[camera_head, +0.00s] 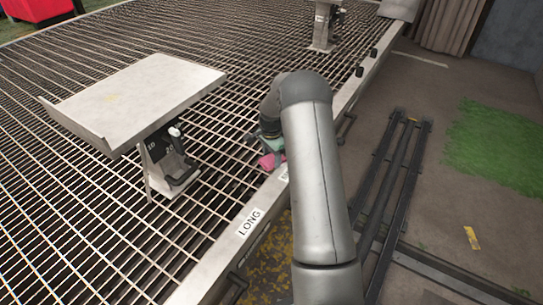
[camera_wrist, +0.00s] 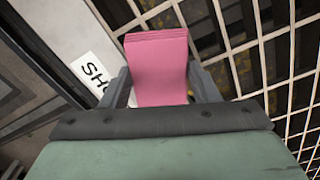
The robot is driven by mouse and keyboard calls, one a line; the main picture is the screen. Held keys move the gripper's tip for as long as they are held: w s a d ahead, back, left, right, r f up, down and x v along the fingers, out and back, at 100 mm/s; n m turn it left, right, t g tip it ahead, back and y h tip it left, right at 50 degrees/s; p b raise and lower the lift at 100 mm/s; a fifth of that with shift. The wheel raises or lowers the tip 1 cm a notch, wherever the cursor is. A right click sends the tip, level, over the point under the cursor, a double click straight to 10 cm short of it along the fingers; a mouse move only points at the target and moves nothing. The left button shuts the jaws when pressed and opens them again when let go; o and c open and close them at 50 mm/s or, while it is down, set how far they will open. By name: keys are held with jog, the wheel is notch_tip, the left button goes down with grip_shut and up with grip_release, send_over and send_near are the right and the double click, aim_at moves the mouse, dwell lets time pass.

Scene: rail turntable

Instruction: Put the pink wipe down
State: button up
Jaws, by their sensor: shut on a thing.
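My gripper (camera_wrist: 160,88) is shut on the pink wipe (camera_wrist: 157,65), a folded pink block that sticks out between the two grey fingers in the wrist view. In the head view the pink wipe (camera_head: 270,160) shows at the end of my arm, over the inner edge of the grating's pale metal rim. My arm hides part of the gripper (camera_head: 268,146) there. I cannot tell whether the wipe touches the surface below.
A tilted plate on a stand (camera_head: 140,95) rises left of my gripper. Dark rails (camera_head: 395,180) lie on the floor to the right.

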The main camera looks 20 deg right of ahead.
jog(key=shift+f, duration=0.2)
jog(key=o, duration=1)
